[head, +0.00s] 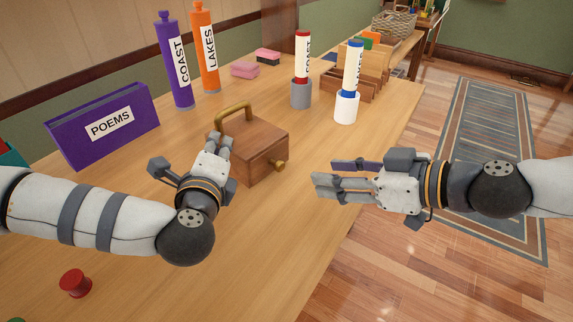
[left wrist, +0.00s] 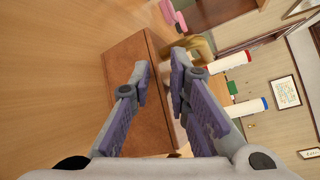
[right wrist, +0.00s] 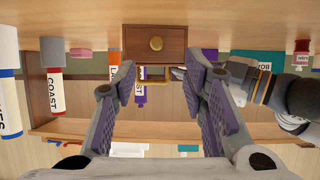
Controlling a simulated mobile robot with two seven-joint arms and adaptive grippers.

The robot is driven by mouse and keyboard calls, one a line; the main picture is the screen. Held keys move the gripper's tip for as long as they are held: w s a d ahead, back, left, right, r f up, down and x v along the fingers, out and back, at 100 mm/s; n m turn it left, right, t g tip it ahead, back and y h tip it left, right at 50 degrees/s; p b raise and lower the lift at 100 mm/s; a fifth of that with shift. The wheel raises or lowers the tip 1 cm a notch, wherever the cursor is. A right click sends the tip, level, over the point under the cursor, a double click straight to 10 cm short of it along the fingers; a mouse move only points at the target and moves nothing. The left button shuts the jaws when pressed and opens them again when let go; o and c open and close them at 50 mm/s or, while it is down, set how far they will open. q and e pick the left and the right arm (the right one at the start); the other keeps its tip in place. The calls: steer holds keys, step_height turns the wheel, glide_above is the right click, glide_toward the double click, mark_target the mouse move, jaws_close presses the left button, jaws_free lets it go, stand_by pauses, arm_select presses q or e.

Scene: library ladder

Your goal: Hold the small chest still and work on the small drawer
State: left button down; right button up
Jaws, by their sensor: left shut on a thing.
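The small chest (head: 256,139) is a brown wooden box with a brass carrying handle (head: 233,108) on top. Its small drawer (right wrist: 174,36) faces my right gripper, has a round brass knob (head: 280,166) and looks closed. My left gripper (head: 222,143) is at the chest's top, shut on it by the handle; the fingers partly hide the contact. The chest also shows in the left wrist view (left wrist: 129,62). My right gripper (head: 325,173) is open and empty, to the right of the knob and apart from it. The right wrist view shows the knob (right wrist: 156,43) ahead, between and beyond the fingertips.
A purple POEMS box (head: 100,125) and two tall tubes, purple (head: 174,60) and orange (head: 204,45), stand behind left. Two white tubes in a grey holder (head: 301,94) and a white holder (head: 346,107) stand behind right. The table's right edge is near.

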mark_target(281, 168)
steer(key=shift+s+d+r+m, duration=0.15)
steer(key=shift+s+m, duration=0.1)
steer(key=shift+m, duration=0.05)
steer(key=x, duration=1.2)
steer(key=shift+w+d+r, duration=0.1)
steer(key=shift+w+r, duration=0.05)
steer(key=shift+c, duration=0.3)
jaws_close()
